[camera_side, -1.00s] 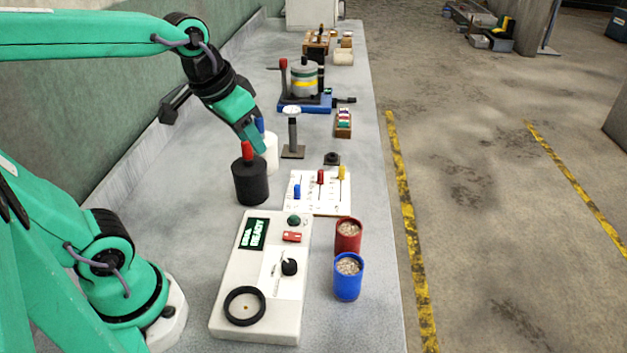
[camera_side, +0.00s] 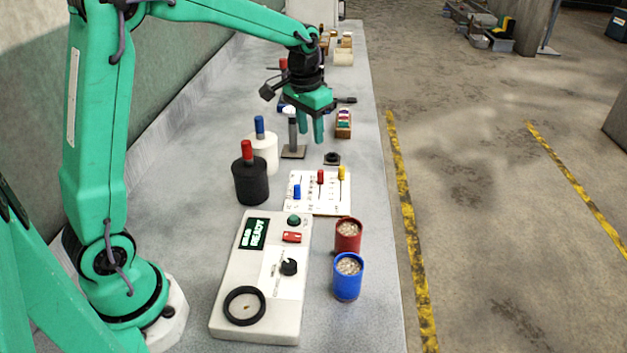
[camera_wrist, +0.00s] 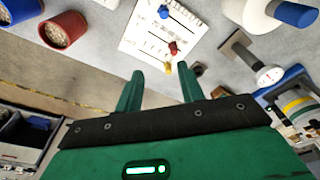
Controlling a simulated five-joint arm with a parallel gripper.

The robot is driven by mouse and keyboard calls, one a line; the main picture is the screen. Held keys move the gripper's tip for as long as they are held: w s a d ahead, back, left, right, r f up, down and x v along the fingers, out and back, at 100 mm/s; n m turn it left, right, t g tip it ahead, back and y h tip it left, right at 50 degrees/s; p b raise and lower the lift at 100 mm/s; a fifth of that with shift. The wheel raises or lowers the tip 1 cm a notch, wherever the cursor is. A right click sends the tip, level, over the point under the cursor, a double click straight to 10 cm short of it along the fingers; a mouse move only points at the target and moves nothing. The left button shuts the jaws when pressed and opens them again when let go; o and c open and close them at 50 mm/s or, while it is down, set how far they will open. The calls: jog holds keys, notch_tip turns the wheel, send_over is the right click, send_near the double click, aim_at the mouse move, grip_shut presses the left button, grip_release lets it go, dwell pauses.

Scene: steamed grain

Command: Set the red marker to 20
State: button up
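The red marker (camera_side: 320,177) stands on a white scale board (camera_side: 331,207) between a blue marker (camera_side: 297,191) and a yellow marker (camera_side: 342,173). The red marker also shows in the wrist view (camera_wrist: 173,47), near the yellow marker (camera_wrist: 168,67). The scale's numbers are too small to read. My gripper (camera_side: 311,139) is above the bench, behind the board in the side view. Its two fingers point down, apart and empty. In the wrist view the open fingertips (camera_wrist: 160,75) have the yellow marker between and beyond them.
A white-topped post (camera_side: 292,128) stands just left of my gripper. Black and white canisters (camera_side: 250,182) stand left of the board. Red (camera_side: 348,243) and blue (camera_side: 347,285) grain cups and a control panel (camera_side: 230,290) are in front. A small black part (camera_side: 332,158) lies behind the board.

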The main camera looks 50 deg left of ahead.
jog(key=g, duration=0.1)
send_over(320, 171)
notch_tip(320, 171, down, 9)
jog(key=shift+w+r, duration=0.15)
jog(key=shift+f, duration=3.9)
grip_shut()
